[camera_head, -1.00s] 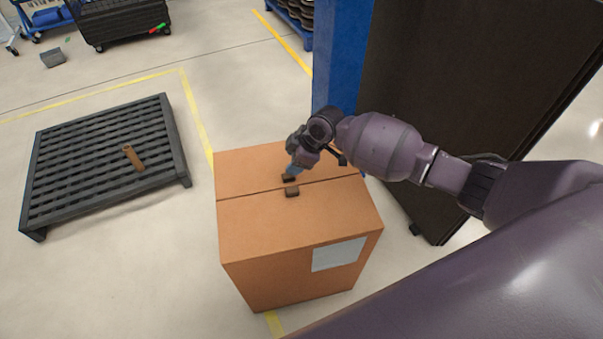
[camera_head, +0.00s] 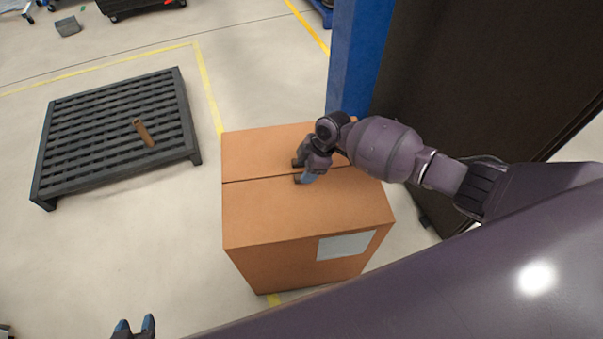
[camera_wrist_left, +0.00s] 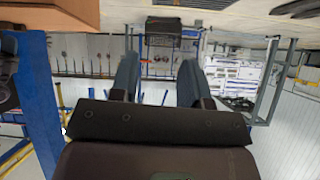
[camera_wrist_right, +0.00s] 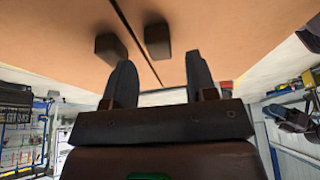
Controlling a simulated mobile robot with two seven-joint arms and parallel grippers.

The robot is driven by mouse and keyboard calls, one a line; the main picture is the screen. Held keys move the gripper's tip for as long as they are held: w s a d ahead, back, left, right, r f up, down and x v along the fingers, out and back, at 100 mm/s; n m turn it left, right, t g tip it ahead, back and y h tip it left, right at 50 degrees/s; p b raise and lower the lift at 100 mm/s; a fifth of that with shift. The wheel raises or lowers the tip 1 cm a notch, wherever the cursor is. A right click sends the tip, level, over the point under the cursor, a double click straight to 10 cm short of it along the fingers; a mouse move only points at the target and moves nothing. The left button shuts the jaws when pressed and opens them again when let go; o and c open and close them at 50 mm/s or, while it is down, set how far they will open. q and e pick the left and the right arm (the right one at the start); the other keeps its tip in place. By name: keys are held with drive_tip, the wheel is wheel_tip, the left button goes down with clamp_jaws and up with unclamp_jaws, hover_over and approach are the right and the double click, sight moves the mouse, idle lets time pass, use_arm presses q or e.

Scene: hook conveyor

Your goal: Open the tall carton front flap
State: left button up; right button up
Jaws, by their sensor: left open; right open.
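The tall brown carton (camera_head: 280,215) stands on the floor with its top closed. A seam splits the top into a rear flap (camera_head: 255,150) and a front flap (camera_head: 265,208), lying flat. Two small dark tabs sit at the seam, one on each flap; they show in the right wrist view as one tab (camera_wrist_right: 110,47) and another tab (camera_wrist_right: 157,40). My right gripper (camera_head: 306,174) is open at the tabs and partly hides them. In its wrist view one tab appears ahead between the fingertips; contact is unclear. My left gripper (camera_head: 135,326) is open and empty, away from the carton.
A dark slatted pallet (camera_head: 115,130) with a brown cylinder-like piece (camera_head: 143,132) on it lies left of the carton. A blue post (camera_head: 352,60) and a large dark panel (camera_head: 480,70) stand behind and right. Floor between pallet and carton is clear.

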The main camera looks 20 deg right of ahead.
drive_tip(key=shift+x, duration=1.5)
clamp_jaws()
